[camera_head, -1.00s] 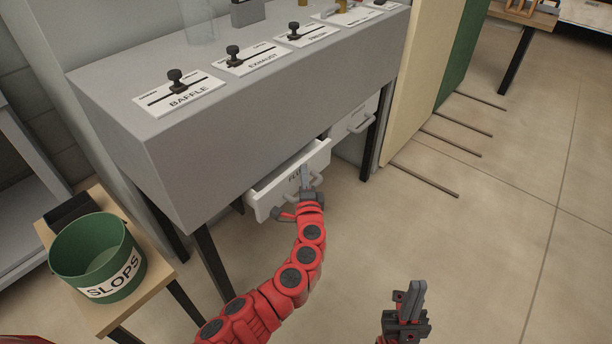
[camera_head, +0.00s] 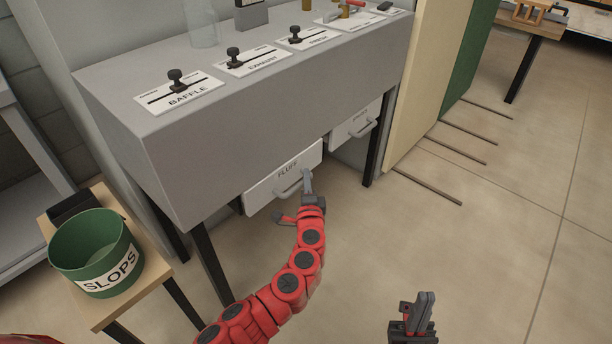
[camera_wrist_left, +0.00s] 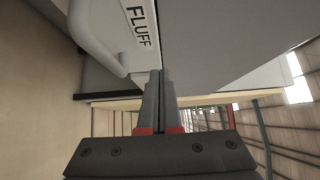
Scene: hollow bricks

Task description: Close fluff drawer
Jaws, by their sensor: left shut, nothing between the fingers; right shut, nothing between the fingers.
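The white FLUFF drawer (camera_head: 262,190) sits under the grey console. Its front faces me with the label showing, and none of its inside is visible. I cannot tell whether a small gap remains behind the front. Its handle (camera_head: 289,190) is just left of my left gripper (camera_head: 307,172). That gripper is shut and empty, with its tips at the right part of the drawer front. In the left wrist view the fingertips (camera_wrist_left: 161,73) are at the drawer front (camera_wrist_left: 143,52) beside the handle (camera_wrist_left: 92,38). My right gripper (camera_head: 427,296) is shut and empty, low and away from the drawer.
A second white drawer (camera_head: 348,131) is to the right, near a black console leg (camera_head: 376,150). A green SLOPS bucket (camera_head: 95,255) stands on a small wooden table (camera_head: 152,270) at left. Open floor (camera_head: 500,230) lies to the right.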

